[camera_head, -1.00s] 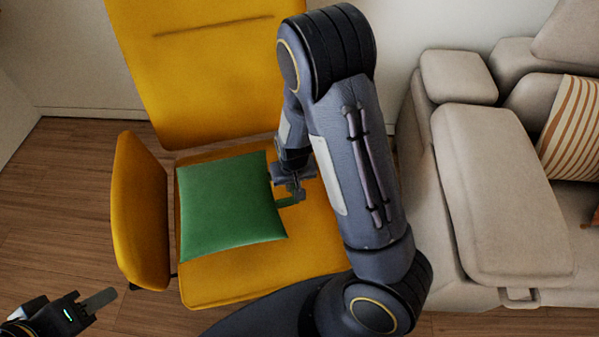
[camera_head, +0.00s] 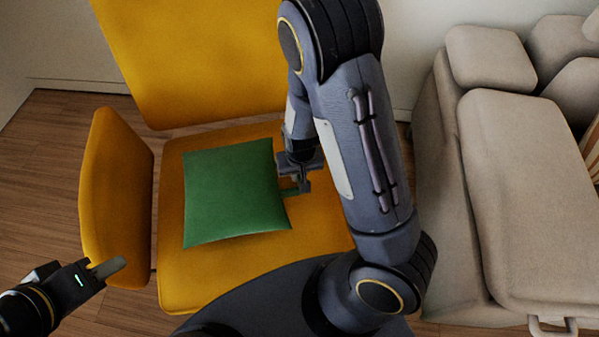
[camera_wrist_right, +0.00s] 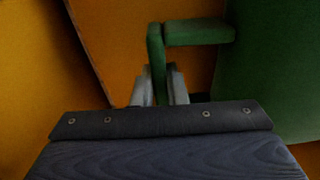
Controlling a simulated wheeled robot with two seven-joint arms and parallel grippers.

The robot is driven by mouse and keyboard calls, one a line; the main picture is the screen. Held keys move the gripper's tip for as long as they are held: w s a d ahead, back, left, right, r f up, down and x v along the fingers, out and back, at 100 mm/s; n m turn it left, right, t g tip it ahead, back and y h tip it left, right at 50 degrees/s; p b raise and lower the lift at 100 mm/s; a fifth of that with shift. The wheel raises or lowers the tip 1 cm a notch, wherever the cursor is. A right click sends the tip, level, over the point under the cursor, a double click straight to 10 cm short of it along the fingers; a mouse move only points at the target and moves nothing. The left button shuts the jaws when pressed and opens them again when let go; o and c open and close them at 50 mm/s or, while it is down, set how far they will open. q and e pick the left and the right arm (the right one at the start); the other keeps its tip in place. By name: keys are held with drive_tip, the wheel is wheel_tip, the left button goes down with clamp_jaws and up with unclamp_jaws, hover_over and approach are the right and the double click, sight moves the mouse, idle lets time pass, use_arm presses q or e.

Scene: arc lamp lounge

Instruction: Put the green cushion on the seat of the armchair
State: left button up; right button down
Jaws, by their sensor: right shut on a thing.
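The square green cushion (camera_head: 235,195) lies over the seat of the yellow armchair (camera_head: 190,283), with seat showing all around it. I cannot tell whether it rests fully on the seat or hovers just above. My right gripper (camera_head: 304,187) is at the cushion's right side, shut on its green handle. In the right wrist view the handle (camera_wrist_right: 197,32) runs down between the fingertips (camera_wrist_right: 160,85), with the cushion (camera_wrist_right: 270,80) at the right. My left gripper (camera_head: 108,268) is at the lower left, away from the cushion, its finger gap unclear.
The chair's left armrest (camera_head: 115,200) stands between my left gripper and the seat, and its backrest (camera_head: 195,60) rises behind. A beige sofa (camera_head: 535,200) stands close on the right. Wooden floor (camera_head: 40,190) is free at the left.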

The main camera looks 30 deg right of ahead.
drive_tip(key=shift+f, duration=0.15)
drive_tip(key=c, duration=1.5)
unclamp_jaws()
drive_tip(key=shift+o, duration=0.2)
drive_tip(key=s+a+r+t+y+p, duration=0.1)
drive_tip(key=s+r+y+p, duration=0.25)
drive_tip(key=r, duration=0.95)
drive_tip(key=s+a+r+t+y+p, duration=0.1)
drive_tip(key=s+r+y+p, duration=0.3)
drive_tip(key=r, duration=0.8)
drive_tip(key=s+d+r+n+t+h+b, duration=0.1)
drive_tip(key=s+d+r+t+h, duration=0.1)
drive_tip(key=s+r, duration=0.3)
drive_tip(key=s+h, duration=0.1)
drive_tip(key=s, duration=0.2)
drive_tip(key=shift+s+r, duration=0.2)
drive_tip(key=shift+r, duration=0.15)
drive_tip(key=shift+h, duration=0.25)
